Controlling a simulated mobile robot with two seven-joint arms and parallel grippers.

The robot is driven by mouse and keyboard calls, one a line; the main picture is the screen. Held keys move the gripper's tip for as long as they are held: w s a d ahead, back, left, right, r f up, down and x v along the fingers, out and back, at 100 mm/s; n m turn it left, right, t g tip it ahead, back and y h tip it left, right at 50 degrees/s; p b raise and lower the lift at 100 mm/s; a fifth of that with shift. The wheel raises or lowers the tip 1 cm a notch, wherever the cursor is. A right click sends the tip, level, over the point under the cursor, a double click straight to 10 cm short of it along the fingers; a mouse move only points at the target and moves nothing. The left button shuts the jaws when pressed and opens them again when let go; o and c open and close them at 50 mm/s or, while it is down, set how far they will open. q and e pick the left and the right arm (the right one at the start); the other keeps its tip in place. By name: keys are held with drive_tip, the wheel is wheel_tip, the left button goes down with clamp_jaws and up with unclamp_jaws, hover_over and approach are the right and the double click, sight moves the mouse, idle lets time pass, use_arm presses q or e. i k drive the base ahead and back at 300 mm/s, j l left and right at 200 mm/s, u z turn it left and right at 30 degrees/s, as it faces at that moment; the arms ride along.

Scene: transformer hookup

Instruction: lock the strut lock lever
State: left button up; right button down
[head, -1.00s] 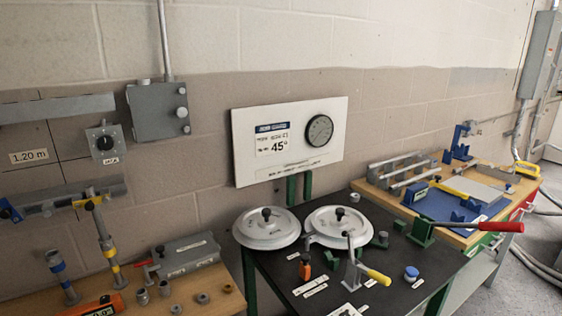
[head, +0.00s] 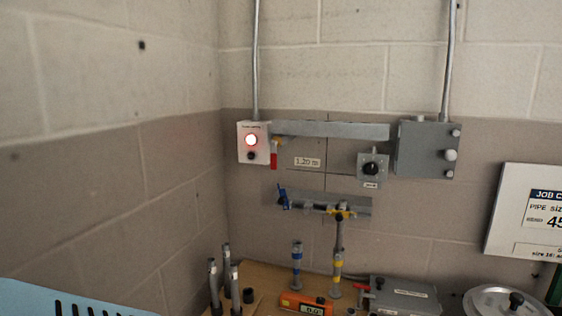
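In the head view a grey strut (head: 317,207) is fixed low on the wall. A blue lever-like part (head: 283,197) stands tilted at its left end. A yellow clamp (head: 342,213) sits near its right end, with an upright grey pipe (head: 338,240) below it. A red handle-like part (head: 274,160) hangs under a small yellow part at the left end of the upper grey rail (head: 330,130). I cannot tell for certain which part is the strut lock lever, or whether it is locked. Neither of my grippers is in view.
A white box (head: 253,143) with a lit red lamp is on the wall. A wooden bench (head: 262,280) below holds upright pipes (head: 226,270), an orange level (head: 305,303) and a grey case (head: 403,297). A light blue slotted object (head: 35,300) fills the lower left corner.

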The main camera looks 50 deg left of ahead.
sight(273, 143)
drive_tip(key=u, duration=1.65)
